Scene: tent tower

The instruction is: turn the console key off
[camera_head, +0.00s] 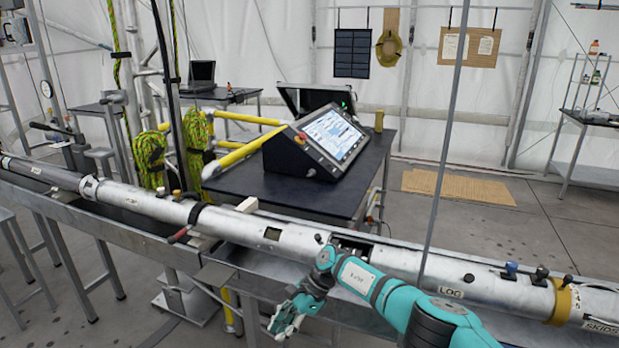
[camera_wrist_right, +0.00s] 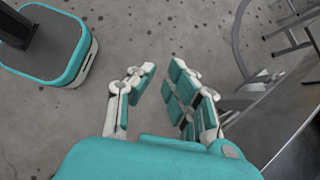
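The console (camera_head: 318,142) is a black slanted box with a lit screen. It stands on a dark table behind the long metal tube. A small red spot (camera_head: 303,136) shows on its left side; I cannot tell if it is the key. My right gripper (camera_head: 275,326) hangs low in front of the tube, well short of the console. In the right wrist view its fingers (camera_wrist_right: 158,88) are spread apart with bare floor between them. My left gripper is not in view.
The long metal tube (camera_head: 480,272) on its trough runs across the front, between my right gripper and the console. A dark table (camera_head: 265,190) carries the console. A thin grey cable or pole (camera_head: 445,130) rises at the right. A metal frame (camera_wrist_right: 290,40) stands at the right in the wrist view.

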